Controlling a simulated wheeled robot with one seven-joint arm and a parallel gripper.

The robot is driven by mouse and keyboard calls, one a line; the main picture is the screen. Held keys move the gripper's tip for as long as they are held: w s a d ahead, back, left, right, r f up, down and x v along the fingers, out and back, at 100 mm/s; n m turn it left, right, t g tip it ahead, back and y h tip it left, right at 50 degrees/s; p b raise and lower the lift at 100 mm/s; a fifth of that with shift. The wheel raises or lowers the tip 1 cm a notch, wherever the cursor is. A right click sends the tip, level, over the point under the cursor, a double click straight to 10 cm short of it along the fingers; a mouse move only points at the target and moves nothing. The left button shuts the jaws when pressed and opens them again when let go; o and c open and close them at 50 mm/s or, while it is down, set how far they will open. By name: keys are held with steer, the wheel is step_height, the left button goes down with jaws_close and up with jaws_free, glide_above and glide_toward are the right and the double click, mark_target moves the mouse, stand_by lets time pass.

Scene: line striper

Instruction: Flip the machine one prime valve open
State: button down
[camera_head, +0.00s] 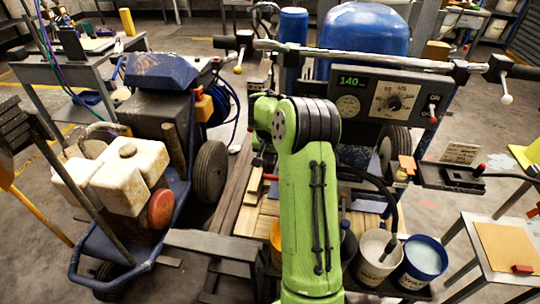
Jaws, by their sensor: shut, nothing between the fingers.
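A line striper with a blue tank (364,40) stands beyond my green arm. Its control panel (383,97) shows a lit green 140, a round gauge, a dial and a switch marked ON. A small orange lever (407,164) sits on a fitting at the machine's right side. It may be the prime valve, but I cannot tell its position or which machine is number one. My arm fills the lower middle and hides part of the machine's front. My gripper does not show; it is out of sight behind or beyond the arm.
A second machine with a dirty white engine tank (128,172) stands at left. White bucket (375,257) and blue-rimmed bucket (425,257) stand low right of my arm. A handlebar (370,58) crosses the back. A table with a brown board (508,247) is at right.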

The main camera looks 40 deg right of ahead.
mark_target(272, 175)
steer(key=x, duration=0.2)
steer(key=b+x, duration=0.1)
steer(key=x, duration=0.2)
steer(key=b+x, duration=0.1)
steer(key=x, duration=0.1)
steer(key=shift+s+a+f, duration=0.3)
steer(key=shift+a, duration=0.1)
